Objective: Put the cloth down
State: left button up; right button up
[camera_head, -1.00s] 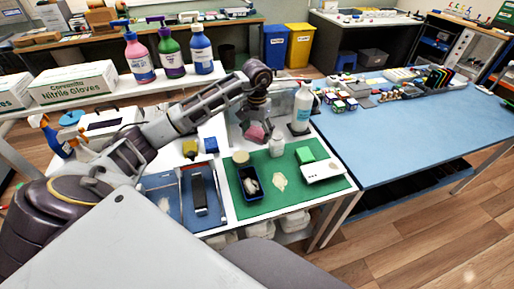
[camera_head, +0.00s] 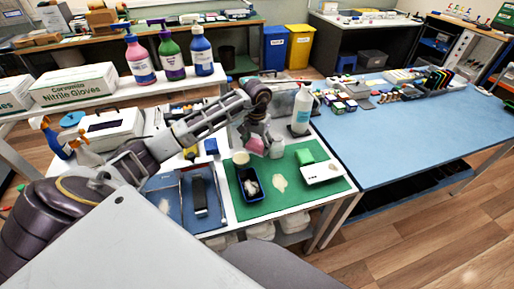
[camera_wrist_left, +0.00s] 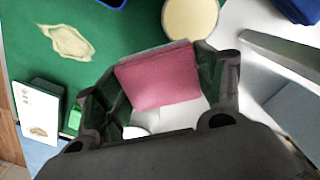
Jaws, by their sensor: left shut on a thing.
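A pink folded cloth (camera_head: 254,147) hangs in my left gripper (camera_head: 257,140), above the far edge of the green mat (camera_head: 265,212). In the left wrist view the cloth (camera_wrist_left: 158,78) sits between the two fingers of the left gripper (camera_wrist_left: 160,72), which is shut on it. A round beige disc (camera_wrist_left: 190,16) lies just beyond the cloth in that view. Whether the cloth touches the surface below cannot be told. My right gripper is not in view.
On the mat are a blue tray (camera_head: 248,196) with white material, a beige patch (camera_head: 279,183), a green block (camera_head: 304,156) and a white box (camera_head: 321,172).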

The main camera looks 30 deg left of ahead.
pick_arm(q)
jog(key=shift+f, duration=0.95)
jog(key=shift+f, duration=0.2)
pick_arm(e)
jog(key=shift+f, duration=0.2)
pick_arm(q)
jog(key=shift+f+b, duration=0.25)
jog(key=shift+b, duration=0.2)
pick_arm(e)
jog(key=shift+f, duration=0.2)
pick_arm(q)
jog(key=shift+f, duration=0.1)
jog(key=o, duration=0.9)
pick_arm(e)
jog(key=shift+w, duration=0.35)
pick_arm(q)
jog(key=shift+r, duration=0.25)
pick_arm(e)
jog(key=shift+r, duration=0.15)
